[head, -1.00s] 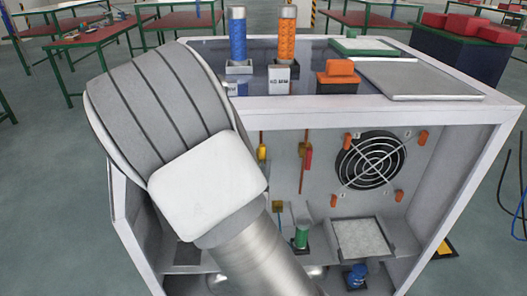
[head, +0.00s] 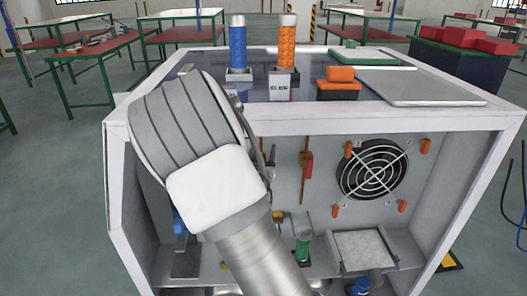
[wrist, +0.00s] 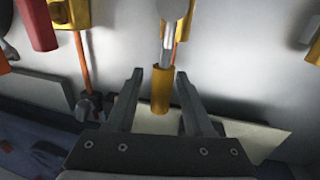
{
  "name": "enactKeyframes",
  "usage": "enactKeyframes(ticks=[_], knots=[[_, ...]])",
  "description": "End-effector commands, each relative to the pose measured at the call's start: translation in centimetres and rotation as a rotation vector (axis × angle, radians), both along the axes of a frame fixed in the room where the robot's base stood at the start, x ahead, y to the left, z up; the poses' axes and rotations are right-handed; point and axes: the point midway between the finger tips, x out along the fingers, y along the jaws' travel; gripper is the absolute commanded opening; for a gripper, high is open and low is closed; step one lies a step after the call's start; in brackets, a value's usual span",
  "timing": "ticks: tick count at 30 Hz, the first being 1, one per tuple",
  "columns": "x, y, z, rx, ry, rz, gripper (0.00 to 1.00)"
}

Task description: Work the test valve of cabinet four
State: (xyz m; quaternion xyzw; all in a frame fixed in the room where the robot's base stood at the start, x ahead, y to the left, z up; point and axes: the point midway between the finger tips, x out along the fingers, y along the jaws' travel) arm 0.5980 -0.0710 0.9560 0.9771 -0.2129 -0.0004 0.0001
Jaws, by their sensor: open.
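The open-fronted white cabinet (head: 118,190) stands in front of me. On its back wall is an orange pipe with a red handle (head: 308,165); a similar red handle (wrist: 37,25) and yellow valve body (wrist: 72,12) show at upper left in the wrist view. My gripper (wrist: 160,80) is open in the wrist view. A yellow sleeve (wrist: 161,92) on a thin metal rod stands between its fingers, with gaps visible on both sides. Whether this is the test valve's handle, I cannot tell. My arm hides the gripper in the head view. No cabinet number four is readable.
Inside the cabinet are a round fan (head: 372,168) with orange clips, a green cylinder (head: 302,247) and a grey tray (head: 365,250). Blue (head: 237,47) and orange (head: 287,45) cylinders stand on top. The cabinet's front frame surrounds the opening.

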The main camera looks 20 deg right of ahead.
Motion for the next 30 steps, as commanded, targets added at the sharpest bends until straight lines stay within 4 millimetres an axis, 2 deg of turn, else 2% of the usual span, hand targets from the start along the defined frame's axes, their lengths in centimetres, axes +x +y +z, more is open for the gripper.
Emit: enactKeyframes(ticks=[3, 4, 12, 30], knots=[[-0.01, 0.00, 0.01, 0.000, 0.000, 0.000, 0.52], [-0.02, 0.01, 0.01, 0.000, 0.000, 0.000, 0.48], [-0.04, 0.02, 0.01, 0.000, -0.001, 0.000, 0.00], [-0.05, 0.02, 0.00, 0.000, 0.000, 0.000, 0.00]])
